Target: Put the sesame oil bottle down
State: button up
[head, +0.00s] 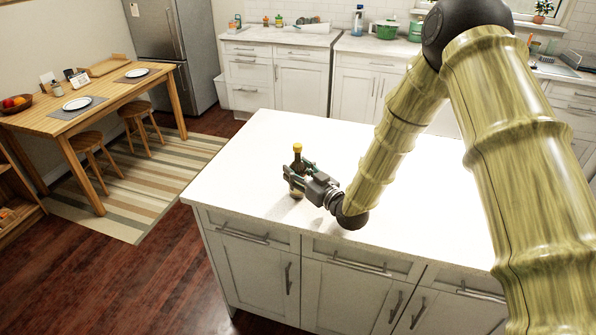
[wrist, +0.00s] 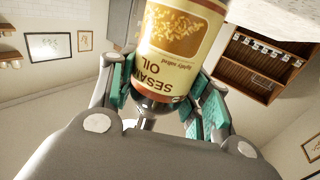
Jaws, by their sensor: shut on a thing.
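The sesame oil bottle (head: 297,149) shows in the head view with its yellow-brown cap up, at the white island counter (head: 250,165). My gripper (head: 297,176) is shut around the bottle and hides most of its body. In the wrist view the bottle (wrist: 178,45) fills the upper middle, its yellow label upside down and reading sesame oil. The teal finger pads of my gripper (wrist: 160,92) press on both sides of it. The bottle looks about upright. I cannot tell whether its base touches the counter.
The island top around the bottle is bare. A wooden dining table (head: 100,95) with plates and stools stands at the left, beyond a striped rug (head: 150,185).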

jog(key=o, duration=1.3)
jog(key=shift+r, duration=0.15)
jog(key=b+v, duration=0.3)
jog(key=v, duration=0.7)
jog(key=shift+s+d, duration=0.15)
jog(key=shift+s, duration=0.1)
jog(key=shift+s+d, duration=0.45)
jog(key=shift+s, duration=0.1)
